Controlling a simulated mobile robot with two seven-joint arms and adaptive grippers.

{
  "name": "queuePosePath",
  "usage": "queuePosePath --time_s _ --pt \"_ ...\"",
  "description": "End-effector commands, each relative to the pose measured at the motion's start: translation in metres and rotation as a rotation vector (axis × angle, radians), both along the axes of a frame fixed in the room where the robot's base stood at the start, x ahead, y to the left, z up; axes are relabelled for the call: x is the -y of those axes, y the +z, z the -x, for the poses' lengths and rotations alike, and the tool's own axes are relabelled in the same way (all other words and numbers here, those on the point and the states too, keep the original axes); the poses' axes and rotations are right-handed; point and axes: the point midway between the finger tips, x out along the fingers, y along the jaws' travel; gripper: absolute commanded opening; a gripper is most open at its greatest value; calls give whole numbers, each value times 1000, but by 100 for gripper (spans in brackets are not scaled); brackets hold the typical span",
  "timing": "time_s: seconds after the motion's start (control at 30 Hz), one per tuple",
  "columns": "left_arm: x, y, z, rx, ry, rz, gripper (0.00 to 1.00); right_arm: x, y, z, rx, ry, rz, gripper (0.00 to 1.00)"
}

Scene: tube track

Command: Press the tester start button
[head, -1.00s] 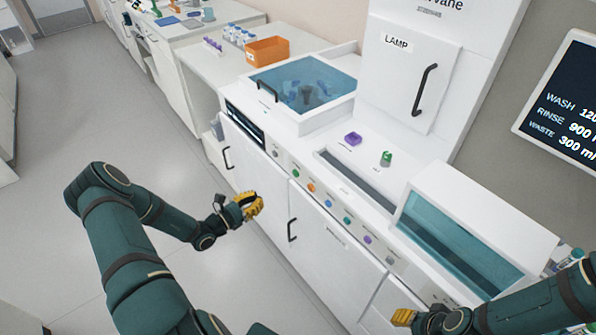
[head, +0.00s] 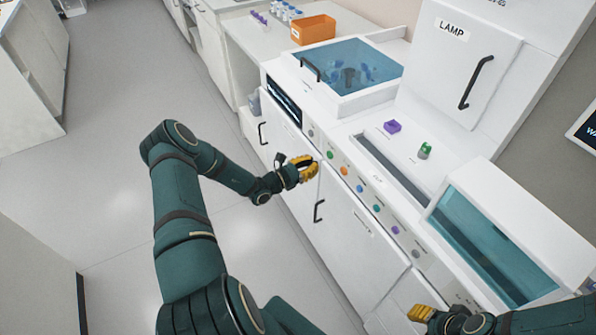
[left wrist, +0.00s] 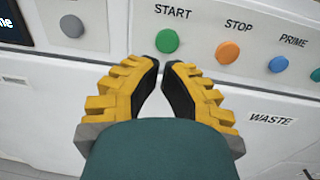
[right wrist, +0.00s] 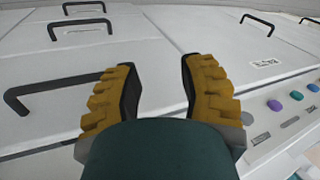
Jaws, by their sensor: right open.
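The green start button (left wrist: 167,41), labelled START, is on the white front panel in the left wrist view. It also shows in the head view (head: 330,154) as the green one in the button row. My left gripper (left wrist: 164,66) points at the panel, its tips just below the green button in the picture. The tips are close together with a narrow gap and nothing between them; contact with the panel cannot be told. In the head view my left gripper (head: 306,168) is left of the button. My right gripper (right wrist: 158,75) is open and empty by the white cabinet fronts.
The orange stop button (left wrist: 227,53) and blue prime button (left wrist: 278,64) are to the right of START; a grey knob (left wrist: 72,26) is to the left. A black door handle (head: 319,211) sticks out below the row. Floor to the left is clear.

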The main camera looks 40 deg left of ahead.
Motion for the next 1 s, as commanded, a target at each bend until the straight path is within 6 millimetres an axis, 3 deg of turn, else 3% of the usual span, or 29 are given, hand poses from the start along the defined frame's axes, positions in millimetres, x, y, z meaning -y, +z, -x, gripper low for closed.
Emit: queuePosePath --time_s 0.1,0.3,0.77,1.0 --pt "8 0 -20 2 -1 1 0 0 -2 1 -2 2 0 40" --pt "14 1 -39 1 0 0 0 0 -4 1 -3 2 0 40" --pt "16 1 -45 0 0 0 0 0 -4 1 -3 2 0 40" --pt "23 1 -63 2 0 1 0 -1 -8 3 -6 4 -2 40"
